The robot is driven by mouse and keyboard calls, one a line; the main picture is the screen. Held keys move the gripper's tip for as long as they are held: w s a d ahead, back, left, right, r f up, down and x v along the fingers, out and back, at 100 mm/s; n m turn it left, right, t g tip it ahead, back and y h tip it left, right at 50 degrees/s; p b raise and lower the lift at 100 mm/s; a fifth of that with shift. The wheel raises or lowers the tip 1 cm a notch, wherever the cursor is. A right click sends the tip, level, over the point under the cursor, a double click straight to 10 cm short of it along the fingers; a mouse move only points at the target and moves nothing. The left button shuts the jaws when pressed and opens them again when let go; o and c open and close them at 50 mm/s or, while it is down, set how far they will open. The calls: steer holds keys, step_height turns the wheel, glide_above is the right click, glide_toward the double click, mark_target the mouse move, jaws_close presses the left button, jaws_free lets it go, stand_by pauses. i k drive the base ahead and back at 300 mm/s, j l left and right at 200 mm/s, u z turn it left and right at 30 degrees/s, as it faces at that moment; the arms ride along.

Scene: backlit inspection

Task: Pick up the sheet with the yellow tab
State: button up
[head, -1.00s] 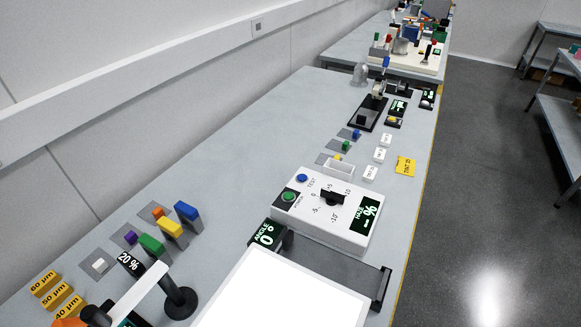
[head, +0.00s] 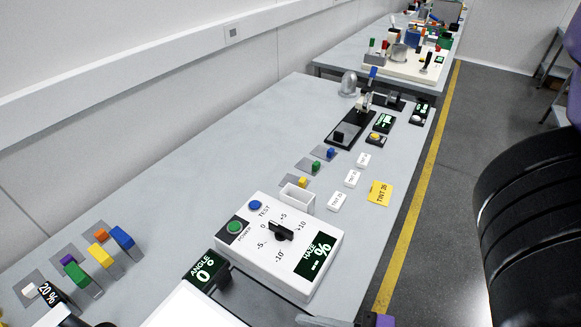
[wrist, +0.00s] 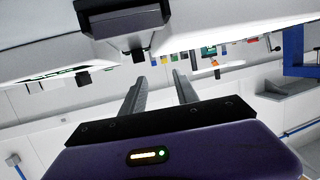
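Two yellow tabs show in the head view. One yellow tab (head: 99,255) stands between a blue tab (head: 122,237) and a green tab (head: 75,274) at the left, each on an upright clear or grey sheet. A smaller yellow tab (head: 302,182) is on a flat grey piece mid-bench, near a green (head: 316,166) and a blue one (head: 331,153). My gripper (wrist: 161,88) is open, with nothing between its fingers in the wrist view. Only part of it shows at the head view's bottom edge, well to the right of the left-hand tabs.
A white haze meter (head: 280,245) stands on the bench, with an angle display (head: 205,270) beside it. A white open box (head: 297,196) and a yellow TINT card (head: 380,193) lie behind. The bench beside the wall is clear. My dark arm covers the right side.

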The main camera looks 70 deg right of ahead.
mark_target(303, 183)
steer(key=l, duration=0.45)
steer(key=k+l, duration=0.15)
steer(key=l, duration=0.35)
steer(key=l+u, duration=0.1)
steer(key=l, duration=0.35)
steer(key=k+l, duration=0.15)
steer(key=l, duration=0.75)
steer(key=k+l+u, duration=0.1)
steer(key=l, duration=0.4)
steer(key=k+l, duration=0.15)
steer(key=l, duration=0.3)
steer(key=k+l, duration=0.1)
steer(key=l, duration=0.35)
steer(key=u, duration=0.05)
